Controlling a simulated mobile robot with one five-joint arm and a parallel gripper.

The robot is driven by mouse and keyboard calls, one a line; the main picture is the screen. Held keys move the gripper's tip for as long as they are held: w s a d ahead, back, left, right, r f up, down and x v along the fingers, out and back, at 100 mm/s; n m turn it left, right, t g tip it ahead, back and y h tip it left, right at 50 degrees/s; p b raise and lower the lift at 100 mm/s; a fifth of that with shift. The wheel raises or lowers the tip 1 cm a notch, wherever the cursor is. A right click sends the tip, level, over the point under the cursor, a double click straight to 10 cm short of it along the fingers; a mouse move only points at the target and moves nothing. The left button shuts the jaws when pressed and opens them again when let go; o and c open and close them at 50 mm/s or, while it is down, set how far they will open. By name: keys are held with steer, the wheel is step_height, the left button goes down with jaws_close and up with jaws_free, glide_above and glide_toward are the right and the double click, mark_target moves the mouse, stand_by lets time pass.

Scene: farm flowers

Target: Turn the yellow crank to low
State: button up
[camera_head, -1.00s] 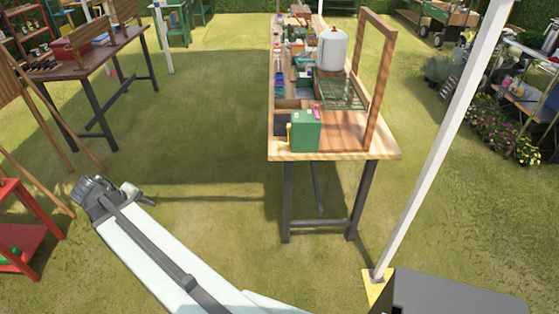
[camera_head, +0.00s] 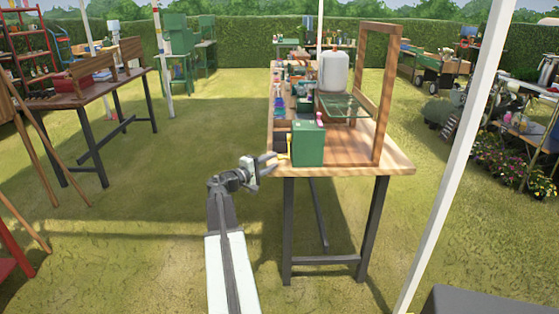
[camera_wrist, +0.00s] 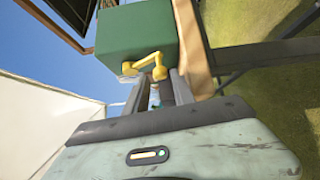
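The yellow crank (camera_wrist: 146,65) is on the side of a green box (camera_wrist: 138,35). In the head view the green box (camera_head: 308,143) stands on the near end of the wooden table, and a bit of the crank (camera_head: 284,154) shows at its left side. My gripper (camera_head: 274,159) is just left of the box, close to the crank. In the wrist view my gripper (camera_wrist: 158,76) has its two fingers apart, with one end of the crank appearing between or just beyond the tips. I cannot tell whether they touch it. No low mark is readable.
The wooden table (camera_head: 350,162) has an upright wooden frame (camera_head: 384,95) at its right and a white container (camera_head: 333,72) behind the box. A white post (camera_head: 455,160) stands to the right. Open grass (camera_head: 190,140) lies left of the table.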

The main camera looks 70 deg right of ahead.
mark_target(279, 157)
steer(key=x, duration=0.4)
steer(key=shift+s+d, duration=0.1)
steer(key=shift+d, duration=0.3)
jaws_close()
stand_by(1.0)
